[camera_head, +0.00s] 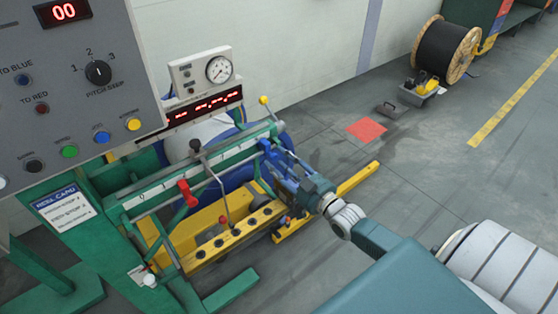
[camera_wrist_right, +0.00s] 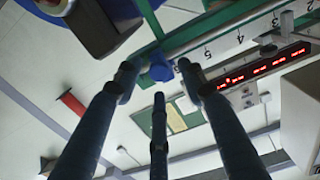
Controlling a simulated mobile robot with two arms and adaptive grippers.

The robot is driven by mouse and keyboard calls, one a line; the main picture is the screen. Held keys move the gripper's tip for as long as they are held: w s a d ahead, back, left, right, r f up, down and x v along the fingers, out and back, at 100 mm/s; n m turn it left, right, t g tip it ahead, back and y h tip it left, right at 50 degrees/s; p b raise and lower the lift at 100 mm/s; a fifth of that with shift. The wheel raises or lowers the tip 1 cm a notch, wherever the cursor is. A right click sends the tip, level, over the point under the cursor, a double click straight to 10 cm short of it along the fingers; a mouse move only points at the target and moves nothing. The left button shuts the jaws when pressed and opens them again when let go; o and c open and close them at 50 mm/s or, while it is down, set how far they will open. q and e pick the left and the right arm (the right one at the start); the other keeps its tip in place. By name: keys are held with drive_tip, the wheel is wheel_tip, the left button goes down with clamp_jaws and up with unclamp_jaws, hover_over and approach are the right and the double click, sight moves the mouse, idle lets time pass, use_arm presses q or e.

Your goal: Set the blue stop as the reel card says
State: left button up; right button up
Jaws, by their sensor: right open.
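The blue stop (camera_head: 264,143) sits toward the right end of the green scale rail (camera_head: 160,175). In the right wrist view the blue stop (camera_wrist_right: 158,66) lies between the fingertips of my right gripper (camera_wrist_right: 156,82), past the 5 mark; its exact reading is unclear. In the head view my right gripper (camera_head: 272,155) is open around or just beside the stop; contact cannot be told. The red stop (camera_head: 187,193) is farther left on the rail. The reel card (camera_head: 66,206) hangs at lower left, its lines too small to read surely. My left gripper is out of view.
The control panel (camera_head: 60,95) has a pitch step knob (camera_head: 98,72), several coloured buttons and a display reading 00. A dial gauge (camera_head: 219,69) stands behind the rail. A yellow trough (camera_head: 235,232) lies below. Open floor with a red patch (camera_head: 366,130) is beyond.

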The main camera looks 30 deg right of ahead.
drive_tip(key=shift+w, duration=0.45)
drive_tip(key=shift+c, duration=0.2)
clamp_jaws()
drive_tip(key=a+p, duration=0.4)
drive_tip(key=a, duration=0.8)
drive_tip(key=shift+s+r, duration=0.15)
drive_tip(key=shift+s, duration=0.3)
